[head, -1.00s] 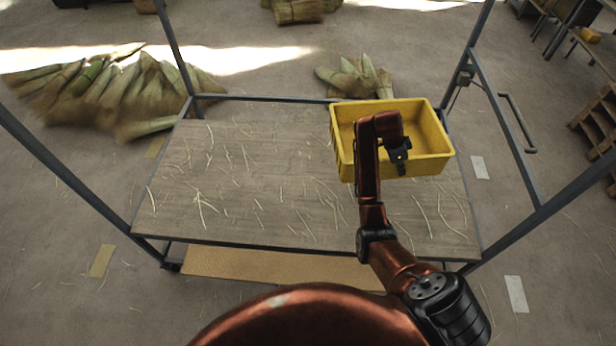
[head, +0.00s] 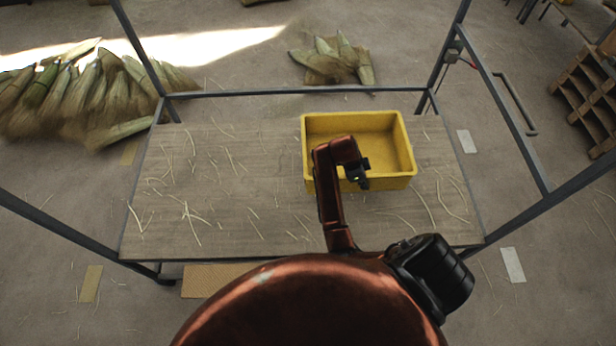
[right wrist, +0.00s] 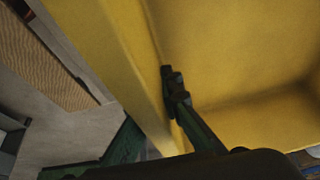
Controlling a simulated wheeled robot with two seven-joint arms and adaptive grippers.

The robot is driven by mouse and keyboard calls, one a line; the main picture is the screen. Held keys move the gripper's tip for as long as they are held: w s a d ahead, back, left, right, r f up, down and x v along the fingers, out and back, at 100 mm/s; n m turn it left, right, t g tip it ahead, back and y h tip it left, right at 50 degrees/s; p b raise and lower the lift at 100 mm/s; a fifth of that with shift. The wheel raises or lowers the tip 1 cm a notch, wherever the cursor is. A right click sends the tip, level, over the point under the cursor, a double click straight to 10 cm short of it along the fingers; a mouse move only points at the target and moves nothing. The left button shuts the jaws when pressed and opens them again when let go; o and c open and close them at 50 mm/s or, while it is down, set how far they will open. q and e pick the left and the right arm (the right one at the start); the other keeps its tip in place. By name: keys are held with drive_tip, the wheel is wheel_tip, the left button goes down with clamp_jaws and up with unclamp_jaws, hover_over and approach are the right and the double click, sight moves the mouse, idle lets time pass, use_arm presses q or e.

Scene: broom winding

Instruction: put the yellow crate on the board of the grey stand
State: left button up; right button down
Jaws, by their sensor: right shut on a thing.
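The yellow crate (head: 312,155) is over the right back part of the grey stand's board (head: 235,205) in the head view. It looks upright and empty. I cannot tell whether its bottom touches the board. My right gripper (head: 358,178) is shut on the crate's near wall. In the right wrist view one dark finger (right wrist: 175,90) lies against the inner face of the yellow crate wall (right wrist: 115,50). The other finger is partly hidden behind the wall. My left gripper is not in view.
The stand's grey posts (head: 140,50) rise at the corners, with a back rail (head: 290,92) just behind the crate. Straw bits lie on the board, and its left part is free of large things. Broom heads (head: 85,90) lie on the floor behind; wooden pallets (head: 590,100) stand far right.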

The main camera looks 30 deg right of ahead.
drive_tip(key=w+a+f, duration=0.1)
drive_tip(key=a, duration=0.1)
drive_tip(key=w+a+f, duration=0.1)
drive_tip(key=w+a, duration=0.1)
drive_tip(key=w+a+f+b, duration=0.1)
drive_tip(key=a, duration=0.1)
drive_tip(key=shift+w+f, duration=0.2)
drive_tip(key=shift+w, duration=0.2)
drive_tip(key=w+a+f, duration=0.1)
drive_tip(key=f, duration=0.1)
drive_tip(key=w+a+f+b, duration=0.1)
drive_tip(key=f, duration=0.2)
drive_tip(key=w+a+f+b, duration=0.1)
drive_tip(key=a+f, duration=0.1)
drive_tip(key=f, duration=0.1)
drive_tip(key=shift+w+f, duration=0.1)
drive_tip(key=shift+f, duration=0.45)
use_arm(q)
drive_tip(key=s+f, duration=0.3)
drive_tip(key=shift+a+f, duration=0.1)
use_arm(e)
drive_tip(key=c, duration=2.5)
unclamp_jaws()
drive_tip(key=shift+f, duration=0.15)
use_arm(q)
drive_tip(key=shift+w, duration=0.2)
use_arm(e)
drive_tip(key=o, duration=0.4)
